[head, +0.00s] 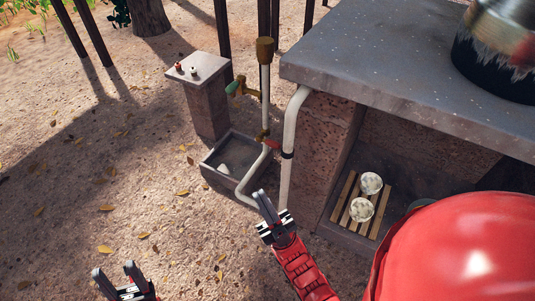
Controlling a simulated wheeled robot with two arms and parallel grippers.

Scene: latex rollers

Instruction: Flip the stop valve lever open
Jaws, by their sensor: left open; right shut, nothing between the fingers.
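The stop valve is a small brass fitting (262,134) low on the white standpipe, with a short red lever (272,144) sticking out to its right. The lever lies near-level in the head view. My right gripper (266,200) is shut and empty. In the picture it is below the lever and apart from it, in front of the lower white pipe. My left gripper (114,270) is open and empty at the bottom left, far from the valve.
A brass tap with a green handle (233,87) sits higher on the pipe, above a stone basin (226,187). A stone pillar (207,108) stands left. The counter (400,65) and its brick support (325,140) flank the pipe on the right.

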